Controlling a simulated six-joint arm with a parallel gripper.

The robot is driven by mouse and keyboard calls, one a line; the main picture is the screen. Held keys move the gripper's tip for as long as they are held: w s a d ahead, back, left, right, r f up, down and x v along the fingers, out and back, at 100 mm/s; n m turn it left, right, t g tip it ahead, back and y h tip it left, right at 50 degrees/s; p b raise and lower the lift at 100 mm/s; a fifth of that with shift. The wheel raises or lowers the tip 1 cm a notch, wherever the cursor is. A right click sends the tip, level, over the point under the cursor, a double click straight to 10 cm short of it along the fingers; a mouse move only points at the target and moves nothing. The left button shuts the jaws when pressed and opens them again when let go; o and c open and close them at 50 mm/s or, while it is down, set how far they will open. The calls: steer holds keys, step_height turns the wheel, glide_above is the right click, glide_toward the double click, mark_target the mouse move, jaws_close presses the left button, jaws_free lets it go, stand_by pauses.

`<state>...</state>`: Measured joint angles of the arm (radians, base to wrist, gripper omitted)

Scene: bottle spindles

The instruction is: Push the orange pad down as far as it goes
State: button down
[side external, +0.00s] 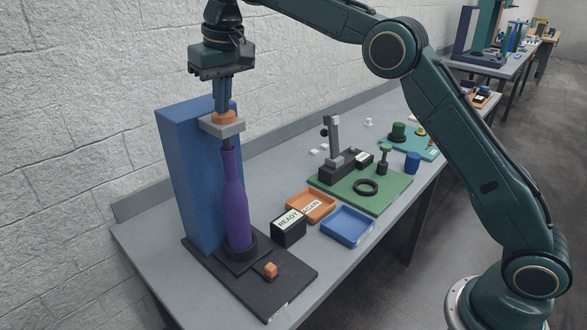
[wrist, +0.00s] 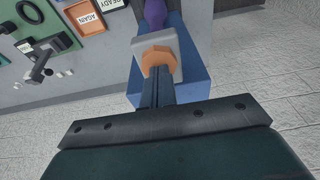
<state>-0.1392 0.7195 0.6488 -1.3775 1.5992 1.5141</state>
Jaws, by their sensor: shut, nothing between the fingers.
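The orange pad (side external: 224,117) sits on a light grey block (side external: 222,128) at the front of a tall blue column (side external: 183,165). My gripper (side external: 222,109) points straight down with its fingers together, and the fingertips are at the top of the pad. In the wrist view my shut fingers (wrist: 155,92) reach to the orange pad (wrist: 158,60); I cannot tell whether they press on it. Below the block a purple bottle (side external: 236,200) stands upright in a dark round holder (side external: 240,245), its dark neck end just under the block. The gripper holds nothing.
To the right are a black READY box (side external: 288,230), an orange AGAIN tray (side external: 298,200), a blue tray (side external: 350,240) and a green board (side external: 385,203) with a black ring.

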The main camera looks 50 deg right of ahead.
steer(key=shift+f, duration=0.45)
stand_by(0.3)
steer(key=shift+r, duration=2)
steer(key=shift+r, duration=0.1)
step_height(320, 180, up, 5)
steer(key=shift+f, duration=0.1)
stand_by(0.8)
